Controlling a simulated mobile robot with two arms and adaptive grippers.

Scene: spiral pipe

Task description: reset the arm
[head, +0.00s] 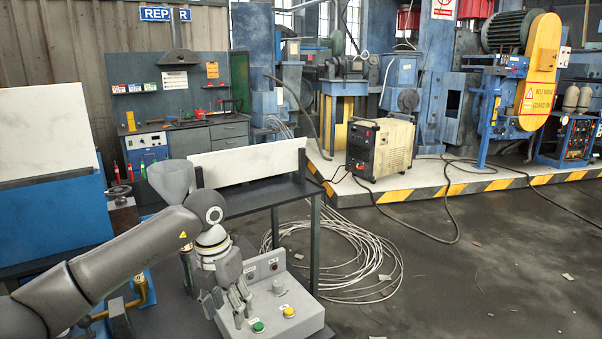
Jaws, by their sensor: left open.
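My left arm reaches in from the lower left. Its gripper (230,308) points down, open, with nothing seen between its fingers. It is in front of the left part of a grey control box (308,312) and hides some of it; I cannot tell whether they touch. The box has a green button (258,327) and a yellow button (289,312) on its sloped face. My right gripper is not in view.
A brass-coloured curved pipe (141,289) shows left of the gripper, partly behind my arm. A dark table (262,193) with a pale upright panel (248,162) stands behind. Coiled cable (365,262) lies on the floor to the right, where the floor is mostly open.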

